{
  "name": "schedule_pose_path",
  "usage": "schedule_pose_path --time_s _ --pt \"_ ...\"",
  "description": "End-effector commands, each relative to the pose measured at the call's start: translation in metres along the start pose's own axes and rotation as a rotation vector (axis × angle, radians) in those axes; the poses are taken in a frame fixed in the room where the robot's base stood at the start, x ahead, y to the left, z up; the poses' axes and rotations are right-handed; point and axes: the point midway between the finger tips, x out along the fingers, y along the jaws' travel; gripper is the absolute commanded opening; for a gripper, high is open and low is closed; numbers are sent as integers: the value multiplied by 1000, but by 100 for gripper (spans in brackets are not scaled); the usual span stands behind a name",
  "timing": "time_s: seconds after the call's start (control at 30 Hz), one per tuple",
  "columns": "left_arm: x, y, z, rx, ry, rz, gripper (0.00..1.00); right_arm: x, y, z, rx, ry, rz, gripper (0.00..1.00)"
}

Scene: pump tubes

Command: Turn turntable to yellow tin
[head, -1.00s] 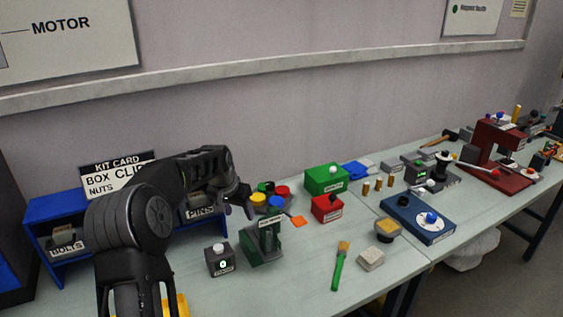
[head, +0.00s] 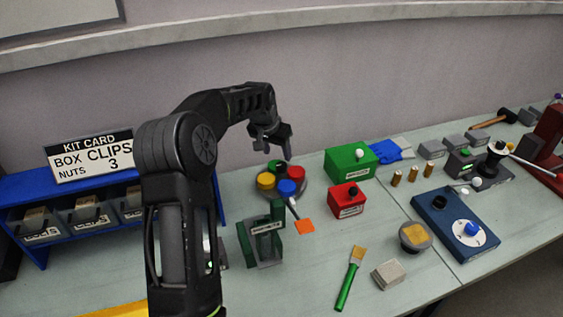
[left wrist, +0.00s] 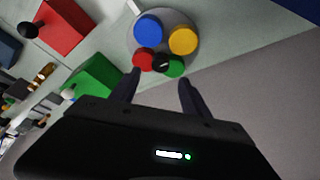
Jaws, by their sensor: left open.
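The turntable (head: 304,190) is a grey disc on the table, carrying a yellow tin (head: 266,181), a blue tin (head: 287,187), a red tin (head: 296,173) and a green tin (head: 277,166). In the left wrist view the turntable (left wrist: 163,14) shows the yellow tin (left wrist: 183,41) and blue tin (left wrist: 148,29) on the far side, with the red tin (left wrist: 143,60) and green tin (left wrist: 175,68) nearer my fingers. A black knob (left wrist: 160,62) stands between them. My left gripper (head: 274,150) is open and empty above the turntable's back edge. My right gripper is out of view.
A green box (head: 350,164) and a red box (head: 346,203) stand right of the turntable. A dark green stand (head: 262,243) is in front, with an orange tab (head: 305,227) beside it. A blue shelf with bins (head: 87,221) is at left.

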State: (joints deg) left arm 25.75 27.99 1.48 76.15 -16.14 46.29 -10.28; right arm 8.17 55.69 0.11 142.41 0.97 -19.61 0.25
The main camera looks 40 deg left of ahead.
Motion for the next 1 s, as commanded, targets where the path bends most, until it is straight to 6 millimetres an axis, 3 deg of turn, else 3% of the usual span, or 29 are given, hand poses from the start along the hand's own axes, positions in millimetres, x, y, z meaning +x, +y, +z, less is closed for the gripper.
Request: schedule_pose_path --time_s 0.5,0.87,1.0 --pt "70 0 1 0 0 -1 54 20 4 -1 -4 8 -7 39" --pt "74 0 0 0 0 -1 54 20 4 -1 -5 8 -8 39" --pt "74 0 0 0 0 -1 43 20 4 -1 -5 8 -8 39"
